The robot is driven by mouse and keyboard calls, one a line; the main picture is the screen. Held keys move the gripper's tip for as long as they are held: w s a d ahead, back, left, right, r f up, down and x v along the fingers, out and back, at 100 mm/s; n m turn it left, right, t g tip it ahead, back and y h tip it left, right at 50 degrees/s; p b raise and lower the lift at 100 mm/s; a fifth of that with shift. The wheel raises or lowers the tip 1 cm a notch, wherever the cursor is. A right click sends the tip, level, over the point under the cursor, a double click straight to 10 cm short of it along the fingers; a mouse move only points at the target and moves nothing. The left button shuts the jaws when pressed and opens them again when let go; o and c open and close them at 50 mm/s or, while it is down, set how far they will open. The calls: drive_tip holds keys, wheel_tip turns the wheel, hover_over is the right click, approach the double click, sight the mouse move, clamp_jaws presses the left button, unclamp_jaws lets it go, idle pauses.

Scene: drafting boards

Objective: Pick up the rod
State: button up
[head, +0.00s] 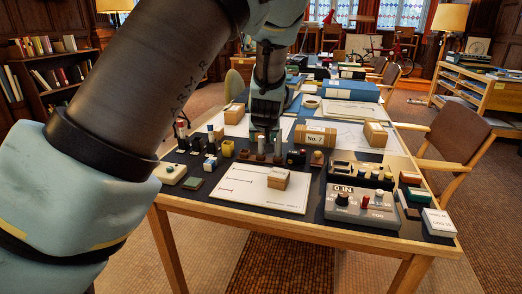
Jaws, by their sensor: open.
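Several small upright pegs and cylinders stand in a row across the drafting table (220,200) in the head view; I cannot tell which one is the rod. A brown peg (261,146) and another brown peg (278,147) stand right below my gripper (267,133). A dark peg with a red top (181,127) stands at the left end. My gripper points down over the row, beyond the white drawing sheet. Its jaws are open, and I see nothing held. The fingertips are small and dark, so any contact with the pegs is unclear.
A white sheet (238,192) with a small cardboard box (278,177) lies in front. A grey box with knobs (361,208) stands at right front. A box marked No. 7 (315,135) and a blue binder (350,90) stand behind. Chairs (455,135) line the right.

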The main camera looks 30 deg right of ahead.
sight(261, 144)
drive_tip(key=x, duration=0.2)
drive_tip(key=shift+w+d+f, duration=0.1)
drive_tip(key=shift+w+f, duration=0.05)
drive_tip(key=shift+f, duration=0.1)
drive_tip(key=x, duration=0.5)
drive_tip(key=shift+f, duration=0.2)
clamp_jaws()
